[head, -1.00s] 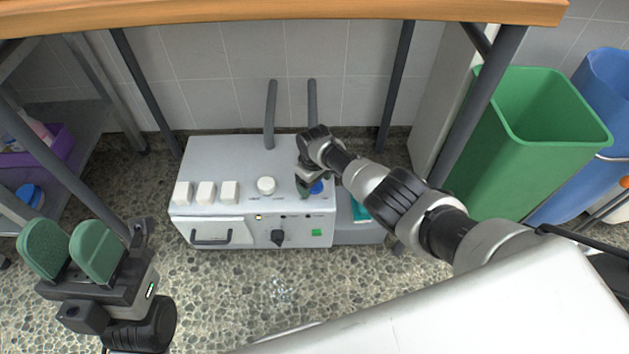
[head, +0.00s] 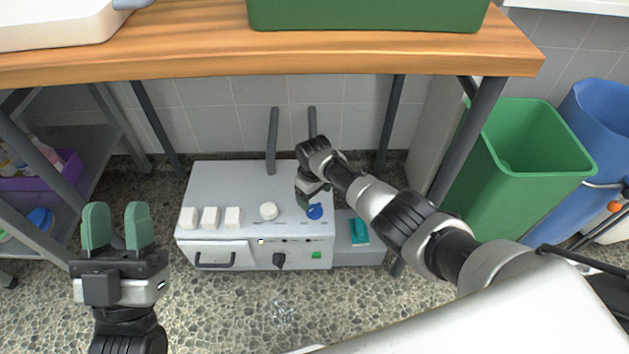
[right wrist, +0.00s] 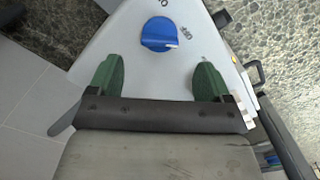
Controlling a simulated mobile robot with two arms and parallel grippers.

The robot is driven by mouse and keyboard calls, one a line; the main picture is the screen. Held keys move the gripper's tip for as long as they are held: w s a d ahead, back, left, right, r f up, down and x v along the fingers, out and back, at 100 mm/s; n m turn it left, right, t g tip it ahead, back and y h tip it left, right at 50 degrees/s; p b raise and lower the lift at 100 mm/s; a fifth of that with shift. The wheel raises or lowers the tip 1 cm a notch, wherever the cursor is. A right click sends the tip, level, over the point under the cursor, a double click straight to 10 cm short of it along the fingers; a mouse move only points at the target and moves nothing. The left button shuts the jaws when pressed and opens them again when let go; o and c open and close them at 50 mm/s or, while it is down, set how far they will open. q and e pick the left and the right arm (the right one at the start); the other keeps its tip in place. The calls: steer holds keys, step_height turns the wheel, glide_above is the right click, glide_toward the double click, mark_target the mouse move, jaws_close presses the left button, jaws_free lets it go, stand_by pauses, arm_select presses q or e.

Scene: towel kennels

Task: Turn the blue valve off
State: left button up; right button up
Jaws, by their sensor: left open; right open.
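The blue valve (head: 314,211) is a round knob on the top right of a white machine (head: 240,180) under the table. My right gripper (head: 312,194) is just behind and left of the valve in the head view. In the wrist view the green fingers of my right gripper (right wrist: 157,78) are spread apart, with the valve ahead of the gap and nothing between them. My left gripper (head: 117,228) is open and empty at the left.
A wooden table (head: 200,52) spans above the machine. A white knob (head: 268,210), several white blocks and a black dial (head: 279,260) are on the machine. A teal object (head: 359,231) lies on a grey block at its right. Green (head: 530,155) and blue bins stand right.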

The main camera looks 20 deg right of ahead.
mark_target(315, 207)
arm_select(q)
step_height(315, 207, down, 6)
steer(key=w+g+y+p, duration=0.2)
steer(key=g, duration=0.4)
steer(key=shift+w+a+f+g, duration=0.2)
steer(key=shift+w+f+g, duration=0.1)
steer(key=shift+w, duration=0.1)
arm_select(e)
steer(key=shift+r, duration=1.9)
